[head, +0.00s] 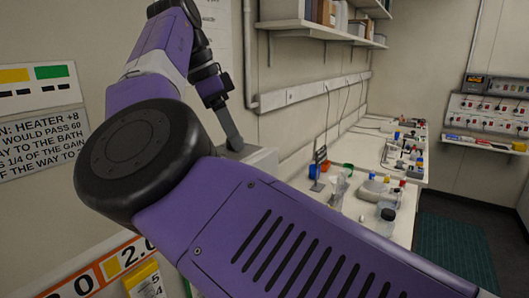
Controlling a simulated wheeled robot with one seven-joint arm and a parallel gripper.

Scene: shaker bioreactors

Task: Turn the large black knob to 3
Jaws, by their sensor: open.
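I do not see the large black knob or its number marks; my own purple arm covers much of the view. My gripper (234,146) is in the upper middle left and points down. It is open, with nothing seen between its fingers, and its far finger is hard to make out. Its tip is at or just above a pale grey box (262,160), mostly hidden behind my arm. I cannot tell whether they touch.
A long white bench (350,205) runs along the wall, with bottles and small lab items on it. A shelf (325,32) with boxes hangs above. A wall sign (38,135) is at left, a control panel (490,108) at far right. A green floor mat (455,250) lies clear.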

